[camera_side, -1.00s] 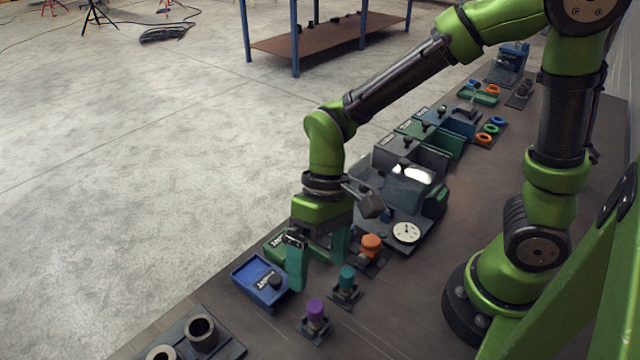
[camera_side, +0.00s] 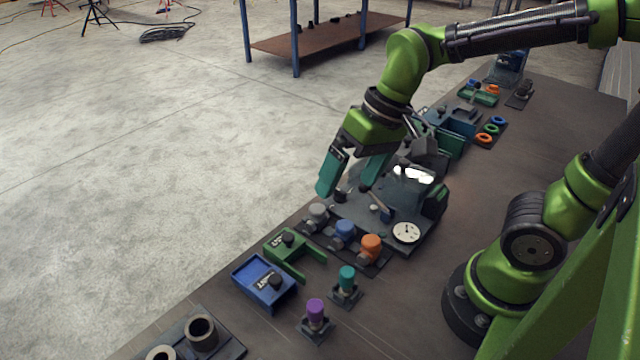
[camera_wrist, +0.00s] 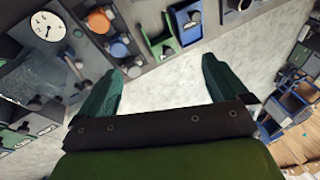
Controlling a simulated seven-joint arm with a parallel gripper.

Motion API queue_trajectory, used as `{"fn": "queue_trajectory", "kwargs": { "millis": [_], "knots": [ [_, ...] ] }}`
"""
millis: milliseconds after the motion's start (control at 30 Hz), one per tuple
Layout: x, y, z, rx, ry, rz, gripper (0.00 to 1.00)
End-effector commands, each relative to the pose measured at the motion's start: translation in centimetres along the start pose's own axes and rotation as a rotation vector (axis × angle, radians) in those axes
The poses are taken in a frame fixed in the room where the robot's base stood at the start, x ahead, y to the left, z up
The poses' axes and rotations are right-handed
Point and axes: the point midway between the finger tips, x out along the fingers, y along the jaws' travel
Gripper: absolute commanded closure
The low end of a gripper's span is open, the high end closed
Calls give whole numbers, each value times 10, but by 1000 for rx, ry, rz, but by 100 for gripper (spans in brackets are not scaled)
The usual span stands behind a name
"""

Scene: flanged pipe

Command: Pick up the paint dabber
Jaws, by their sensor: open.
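I cannot tell for sure which item is the paint dabber. Candidates include a small dark piece with a blue-grey handle (camera_side: 381,211) on the dark machine plate, and the upright pieces with a purple top (camera_side: 315,310) and a teal top (camera_side: 347,278) on small square bases. My gripper (camera_side: 347,188) is open and empty, tilted, above the far-left edge of the machine plate. In the wrist view my gripper (camera_wrist: 165,72) shows bare floor between its fingers. The small dark piece (camera_wrist: 72,62) lies left of them there.
Grey (camera_side: 317,212), blue (camera_side: 344,230) and orange (camera_side: 370,246) topped fittings stand in a row. Green (camera_side: 290,255) and blue (camera_side: 262,283) holders with dark knobs lie nearer the camera. A white dial (camera_side: 406,232) is on the machine. Pipe pieces (camera_side: 201,332) stand front left.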

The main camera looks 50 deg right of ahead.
Motion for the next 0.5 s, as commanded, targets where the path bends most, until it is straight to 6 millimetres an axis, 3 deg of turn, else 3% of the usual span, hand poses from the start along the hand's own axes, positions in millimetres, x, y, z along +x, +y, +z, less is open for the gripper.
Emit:
{"fn": "queue_trajectory", "kwargs": {
  "millis": [133,333,500],
  "knots": [
    [-28,27,2,65,223,-13,0],
    [-49,42,8,99,365,-27,2],
    [-57,44,7,106,394,-30,28]
  ]
}}
